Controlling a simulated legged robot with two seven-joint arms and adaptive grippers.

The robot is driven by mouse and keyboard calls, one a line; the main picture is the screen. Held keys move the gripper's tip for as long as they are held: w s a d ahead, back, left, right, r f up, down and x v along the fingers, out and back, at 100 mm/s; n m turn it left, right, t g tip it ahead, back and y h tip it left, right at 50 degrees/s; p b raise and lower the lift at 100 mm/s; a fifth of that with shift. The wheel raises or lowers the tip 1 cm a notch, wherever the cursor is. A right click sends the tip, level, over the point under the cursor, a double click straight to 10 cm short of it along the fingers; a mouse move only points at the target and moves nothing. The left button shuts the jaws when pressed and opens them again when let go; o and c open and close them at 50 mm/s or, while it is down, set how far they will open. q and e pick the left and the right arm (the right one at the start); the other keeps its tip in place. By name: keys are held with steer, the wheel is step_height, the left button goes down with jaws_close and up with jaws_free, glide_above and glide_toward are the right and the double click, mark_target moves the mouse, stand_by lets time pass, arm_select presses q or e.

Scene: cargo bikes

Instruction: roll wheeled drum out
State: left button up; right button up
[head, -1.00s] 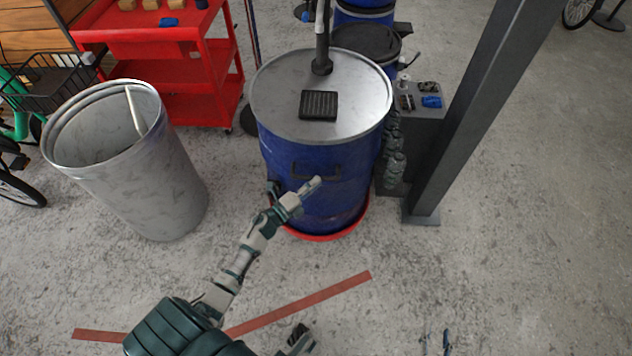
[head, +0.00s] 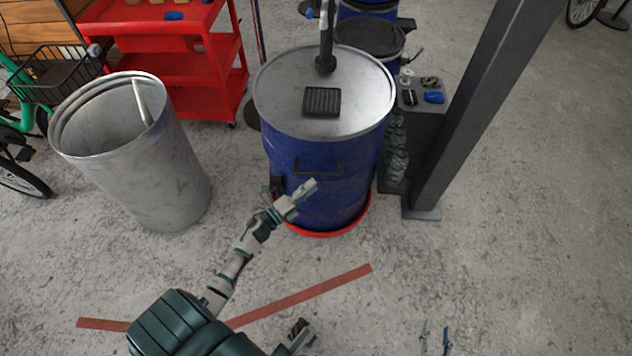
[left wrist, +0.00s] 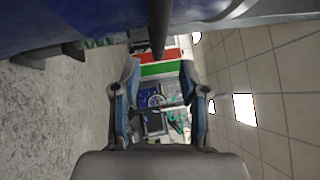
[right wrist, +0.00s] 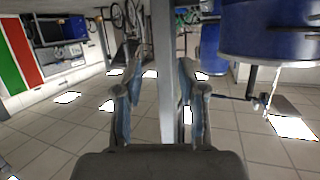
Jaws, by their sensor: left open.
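The wheeled drum (head: 325,200) is blue with a grey metal lid (head: 345,85). It stands upright on a red base (head: 325,233). A dark handle (head: 318,167) is on its near side. My left gripper (head: 308,188) is just in front of the drum, a little below the handle. In the left wrist view the left gripper (left wrist: 160,85) has its fingers apart, with a dark bar (left wrist: 160,25) beyond and between the tips; I cannot tell whether they touch. My right gripper (head: 436,338) is low in the head view, away from the drum; its fingers are also apart in the right wrist view (right wrist: 160,90).
A grey metal bin (head: 160,180) stands left of the drum, with a red cart (head: 215,70) behind. A dark post (head: 470,110) and a grey stand (head: 398,150) are close on the right. More blue drums (head: 370,40) stand behind. The floor in front is clear, with red tape (head: 300,297).

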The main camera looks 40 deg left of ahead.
arm_select(q)
steer(key=v, duration=0.8)
steer(key=shift+s+a, duration=0.25)
steer(key=shift+a, duration=0.15)
arm_select(e)
steer(key=shift+a, duration=0.2)
arm_select(q)
steer(key=shift+d+f, duration=0.15)
arm_select(e)
steer(key=shift+d, duration=0.1)
